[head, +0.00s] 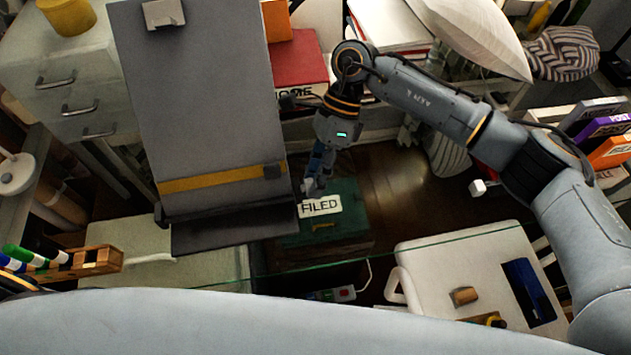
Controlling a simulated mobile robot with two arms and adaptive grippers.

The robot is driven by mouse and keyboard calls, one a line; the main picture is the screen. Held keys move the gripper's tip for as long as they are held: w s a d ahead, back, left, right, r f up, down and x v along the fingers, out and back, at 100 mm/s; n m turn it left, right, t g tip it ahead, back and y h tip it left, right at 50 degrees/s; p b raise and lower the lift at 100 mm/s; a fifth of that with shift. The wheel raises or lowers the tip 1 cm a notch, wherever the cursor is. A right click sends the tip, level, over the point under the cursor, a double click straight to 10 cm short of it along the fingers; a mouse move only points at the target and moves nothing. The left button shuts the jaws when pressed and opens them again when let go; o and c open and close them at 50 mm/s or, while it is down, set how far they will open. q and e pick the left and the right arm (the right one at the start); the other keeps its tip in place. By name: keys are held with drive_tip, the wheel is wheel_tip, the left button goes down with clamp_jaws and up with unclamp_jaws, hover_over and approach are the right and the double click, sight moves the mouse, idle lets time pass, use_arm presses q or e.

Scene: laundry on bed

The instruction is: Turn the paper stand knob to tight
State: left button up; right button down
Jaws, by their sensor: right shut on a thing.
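The paper stand (205,100) is a tall grey board with a metal clip at its top, a yellow bar across its lower part and a dark ledge at its foot. My right gripper (311,184) reaches down to the stand's lower right side. Its fingers are shut on the paper stand knob, which they mostly hide, so how far it is turned cannot be told. My left gripper is not in view.
A green box marked FILED (345,228) lies below and behind my right gripper. A glass edge (440,240) crosses the front. A white drawer unit (70,80) stands at the left, and a wooden pen holder (95,261) at the lower left. Red and white boxes are behind.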

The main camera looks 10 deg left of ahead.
idle(0.3)
drive_tip(key=c, duration=1)
unclamp_jaws()
drive_tip(key=shift+w, duration=0.1)
drive_tip(key=v, duration=1.2)
drive_tip(key=shift+w+f, duration=0.1)
drive_tip(key=shift+w, duration=0.05)
